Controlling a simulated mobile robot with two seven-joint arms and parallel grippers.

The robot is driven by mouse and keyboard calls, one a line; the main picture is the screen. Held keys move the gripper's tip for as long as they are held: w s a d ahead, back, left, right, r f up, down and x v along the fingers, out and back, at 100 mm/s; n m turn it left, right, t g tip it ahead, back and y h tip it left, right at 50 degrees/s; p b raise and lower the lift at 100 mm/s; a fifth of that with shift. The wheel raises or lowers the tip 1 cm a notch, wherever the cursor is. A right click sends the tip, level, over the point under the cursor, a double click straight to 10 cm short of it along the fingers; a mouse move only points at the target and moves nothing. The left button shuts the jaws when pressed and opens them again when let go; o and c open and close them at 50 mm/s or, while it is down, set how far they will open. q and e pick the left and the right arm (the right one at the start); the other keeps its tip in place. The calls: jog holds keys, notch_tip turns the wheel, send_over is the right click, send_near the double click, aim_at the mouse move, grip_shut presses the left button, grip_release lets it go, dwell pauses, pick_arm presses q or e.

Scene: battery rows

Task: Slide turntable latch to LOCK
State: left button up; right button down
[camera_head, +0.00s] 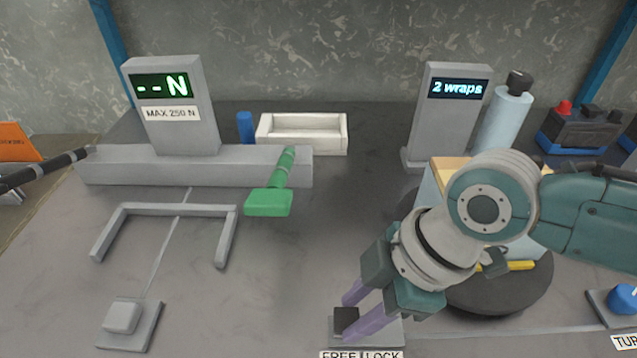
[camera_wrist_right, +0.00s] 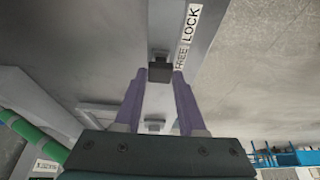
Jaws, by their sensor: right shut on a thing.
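The latch knob (camera_head: 345,320) is a small dark block on a grey base plate (camera_head: 390,332) at the bottom of the head view. It sits at the left part of the plate, above the word FREE on the white FREE | LOCK label (camera_head: 362,355). My right gripper (camera_head: 347,317) has its purple fingers shut on the knob from both sides. The wrist view shows the dark knob (camera_wrist_right: 160,73) between the fingertips, with the label (camera_wrist_right: 188,35) beside it. The dark round turntable (camera_head: 500,292) is partly hidden behind my right arm.
A grey display reading "2 wraps" (camera_head: 455,120) and a pale blue bottle (camera_head: 505,118) stand behind my arm. A force display (camera_head: 175,130), a green-handled lever (camera_head: 270,203) and a grey bracket (camera_head: 165,209) are at left. The bench between lever and latch is clear.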

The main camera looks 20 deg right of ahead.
aim_at(393, 331)
jog(key=d, duration=0.2)
jog(key=s+d, duration=0.1)
jog(key=d, duration=0.2)
jog(key=shift+s+p, duration=0.2)
jog(key=shift+p, duration=0.15)
jog(key=shift+a, duration=0.1)
jog(key=c, duration=0.9)
grip_release()
jog(key=shift+c, duration=0.2)
jog(key=o, duration=0.3)
jog(key=shift+o, duration=0.8)
jog(key=p+v, duration=0.1)
jog(key=v, duration=0.9)
jog(key=shift+p, duration=0.4)
